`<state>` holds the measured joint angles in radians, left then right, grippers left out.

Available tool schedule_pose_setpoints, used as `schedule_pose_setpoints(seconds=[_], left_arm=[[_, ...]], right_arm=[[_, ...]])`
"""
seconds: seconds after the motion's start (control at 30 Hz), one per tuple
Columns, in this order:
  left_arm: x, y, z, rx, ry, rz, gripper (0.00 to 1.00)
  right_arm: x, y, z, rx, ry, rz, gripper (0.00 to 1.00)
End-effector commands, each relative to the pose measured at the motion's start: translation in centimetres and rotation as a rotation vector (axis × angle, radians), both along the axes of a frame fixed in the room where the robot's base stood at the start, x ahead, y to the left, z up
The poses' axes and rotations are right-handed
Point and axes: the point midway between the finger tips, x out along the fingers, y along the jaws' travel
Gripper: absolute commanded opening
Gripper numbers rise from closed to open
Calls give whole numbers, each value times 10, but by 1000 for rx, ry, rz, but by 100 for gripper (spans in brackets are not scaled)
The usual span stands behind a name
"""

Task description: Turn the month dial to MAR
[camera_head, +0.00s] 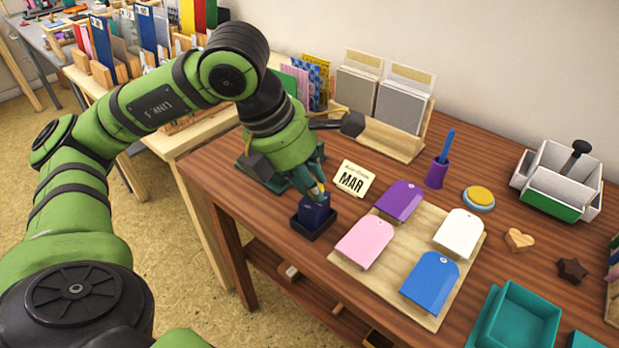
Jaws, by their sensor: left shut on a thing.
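My left gripper (317,190) points down at the front left of the wooden table and is shut on a small dark blue block-shaped stamp (315,213). The stamp sits in a black square base (313,231). A month dial and its lettering cannot be made out on the stamp; the gripper covers its top. A cream card (352,179) reading "MAR" stands tilted just right of the gripper. My right gripper is not in view.
A wooden board (390,293) with purple, pink, white and blue tags lies to the right. Behind it are a purple cup (436,175) with a blue stick and a yellow round pad (478,197). A teal tray (517,322) stands at the front right. A card rack (385,131) stands behind.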

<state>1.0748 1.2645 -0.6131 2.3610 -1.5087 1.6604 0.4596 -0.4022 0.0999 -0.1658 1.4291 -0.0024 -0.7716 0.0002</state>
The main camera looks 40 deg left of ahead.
Motion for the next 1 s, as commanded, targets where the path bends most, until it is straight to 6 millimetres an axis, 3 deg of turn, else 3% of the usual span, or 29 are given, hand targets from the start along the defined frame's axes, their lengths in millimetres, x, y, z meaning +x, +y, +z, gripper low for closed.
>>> schedule_pose_setpoints(seconds=[0.2,0.23,0.27,0.3,0.67,0.83,1.0], left_arm=[[0,0,0,0,-1,-1,0],[0,0,0,0,-1,-1,33],[0,0,0,0,-1,-1,45],[0,0,0,0,-1,-1,49],[-1,1,3,-1,-2,-1,49],[-7,5,24,0,-6,-1,49],[-19,12,59,-2,-8,-1,49]], right_arm=[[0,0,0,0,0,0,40],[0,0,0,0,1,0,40],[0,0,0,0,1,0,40],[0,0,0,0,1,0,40],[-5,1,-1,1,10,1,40],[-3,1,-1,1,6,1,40],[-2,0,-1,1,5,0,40]])
